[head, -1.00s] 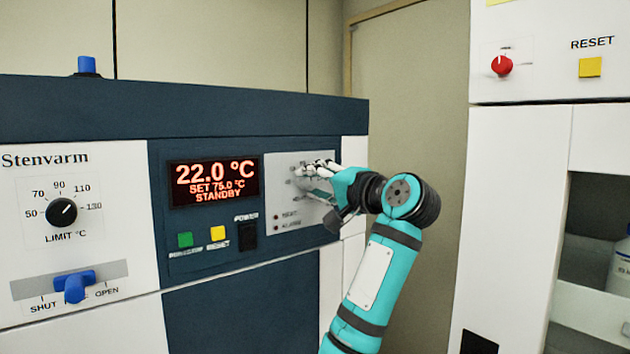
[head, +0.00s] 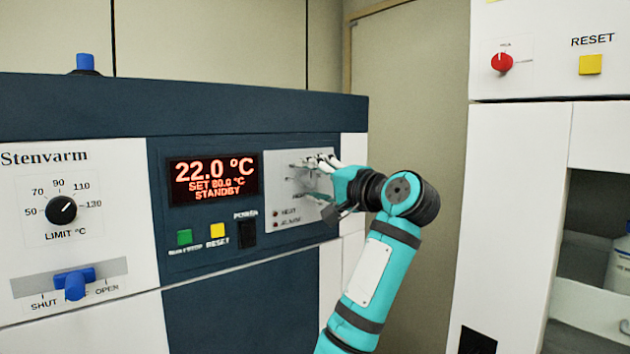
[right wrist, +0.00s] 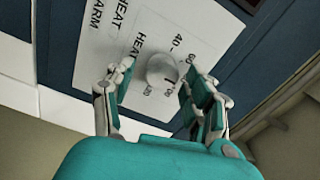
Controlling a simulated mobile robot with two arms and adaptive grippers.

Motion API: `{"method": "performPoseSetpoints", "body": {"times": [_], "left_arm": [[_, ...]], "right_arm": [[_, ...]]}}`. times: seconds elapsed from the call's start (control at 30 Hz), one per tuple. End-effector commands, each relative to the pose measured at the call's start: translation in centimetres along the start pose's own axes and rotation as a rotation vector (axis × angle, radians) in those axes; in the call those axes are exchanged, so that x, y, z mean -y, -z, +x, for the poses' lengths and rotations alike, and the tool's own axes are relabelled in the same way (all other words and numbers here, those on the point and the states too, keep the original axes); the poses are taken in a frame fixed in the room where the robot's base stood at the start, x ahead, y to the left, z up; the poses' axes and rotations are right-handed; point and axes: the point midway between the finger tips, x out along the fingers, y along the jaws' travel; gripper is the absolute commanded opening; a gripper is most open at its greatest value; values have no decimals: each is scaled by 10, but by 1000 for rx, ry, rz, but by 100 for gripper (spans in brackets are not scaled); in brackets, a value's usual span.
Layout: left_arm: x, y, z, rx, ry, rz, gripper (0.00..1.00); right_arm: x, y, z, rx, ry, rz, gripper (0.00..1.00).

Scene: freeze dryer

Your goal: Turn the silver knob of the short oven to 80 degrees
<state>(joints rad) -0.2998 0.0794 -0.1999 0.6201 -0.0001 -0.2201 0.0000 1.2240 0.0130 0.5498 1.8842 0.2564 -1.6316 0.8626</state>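The short oven (head: 235,98) is the low dark-blue and white unit marked Stenvarm. Its display (head: 213,180) reads 22.0 °C, SET 80.0 °C, STANDBY. The silver knob (right wrist: 163,70) sits on a pale dial panel in the right wrist view, with numbers around it. In the head view my fingers hide the knob. My right gripper (right wrist: 156,78) is open at the panel, one finger on each side of the knob, with a gap visible at least on the left side. It also shows in the head view (head: 318,170). My left gripper is in neither view.
A black limit knob (head: 62,210) and a blue latch handle (head: 75,283) are on the oven's left. Green (head: 185,237), yellow (head: 217,231) and black (head: 247,234) buttons sit below the display. A taller white unit with a red knob (head: 502,62) stands right.

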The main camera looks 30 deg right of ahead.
Motion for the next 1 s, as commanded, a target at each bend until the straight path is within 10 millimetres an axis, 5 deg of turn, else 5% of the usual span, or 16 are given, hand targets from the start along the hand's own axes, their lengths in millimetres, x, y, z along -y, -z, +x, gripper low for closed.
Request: {"method": "performPoseSetpoints", "body": {"times": [0.37, 0.8, 1.0], "left_arm": [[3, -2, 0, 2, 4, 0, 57], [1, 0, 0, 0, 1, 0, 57], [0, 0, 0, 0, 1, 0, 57]], "right_arm": [[1, 1, -7, -2, 3, -1, 57], [1, 1, -93, -5, 5, -2, 57], [0, 1, -116, -2, 2, -1, 57]]}}
